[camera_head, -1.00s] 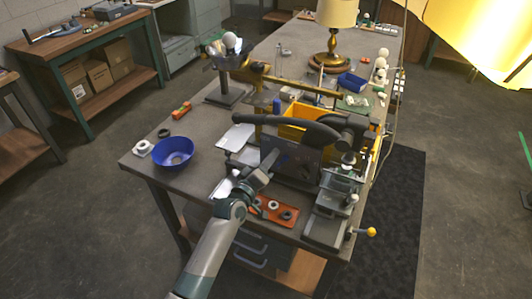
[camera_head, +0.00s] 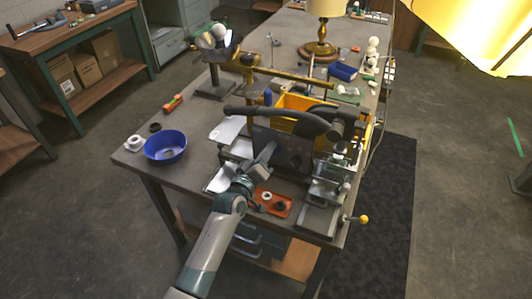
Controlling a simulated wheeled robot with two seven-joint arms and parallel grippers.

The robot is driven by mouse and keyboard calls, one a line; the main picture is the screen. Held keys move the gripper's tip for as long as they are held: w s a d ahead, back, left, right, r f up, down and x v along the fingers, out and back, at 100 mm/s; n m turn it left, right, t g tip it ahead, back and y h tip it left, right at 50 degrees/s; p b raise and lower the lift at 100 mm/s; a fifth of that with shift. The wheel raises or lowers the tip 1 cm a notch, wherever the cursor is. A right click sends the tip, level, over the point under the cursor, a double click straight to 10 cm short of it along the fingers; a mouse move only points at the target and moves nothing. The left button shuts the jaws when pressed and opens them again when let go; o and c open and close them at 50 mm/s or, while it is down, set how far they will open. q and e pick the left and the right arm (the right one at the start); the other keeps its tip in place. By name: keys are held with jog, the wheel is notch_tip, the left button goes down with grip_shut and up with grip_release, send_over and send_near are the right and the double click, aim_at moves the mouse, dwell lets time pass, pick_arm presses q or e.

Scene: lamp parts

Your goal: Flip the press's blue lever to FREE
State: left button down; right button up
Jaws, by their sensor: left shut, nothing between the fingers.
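The press (camera_head: 285,148) stands near the front of the workbench, a dark upright block with a long black curved arm (camera_head: 275,114) over it. A small upright blue piece (camera_head: 268,97) shows behind the black arm; I cannot tell whether it is the press's lever. No FREE marking is readable. My left gripper (camera_head: 267,153) is shut and empty, its tip at the left part of the dark block's front face. I cannot tell whether it touches. It hides part of that face. My right gripper is not in view.
A blue bowl (camera_head: 166,146) sits at the bench's left. An orange tray (camera_head: 272,204) with rings lies by my left wrist. A yellow bin (camera_head: 292,104) is behind the press, and a clear-sided fixture (camera_head: 330,183) stands at its right. Bench space around the bowl is mostly clear.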

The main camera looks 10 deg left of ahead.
pick_arm(q)
jog(key=shift+s+f, duration=0.1)
jog(key=shift+f, duration=0.05)
jog(key=b+v, duration=0.4)
jog(key=v, duration=1.3)
jog(key=shift+a, duration=0.1)
jog(key=shift+s, duration=0.1)
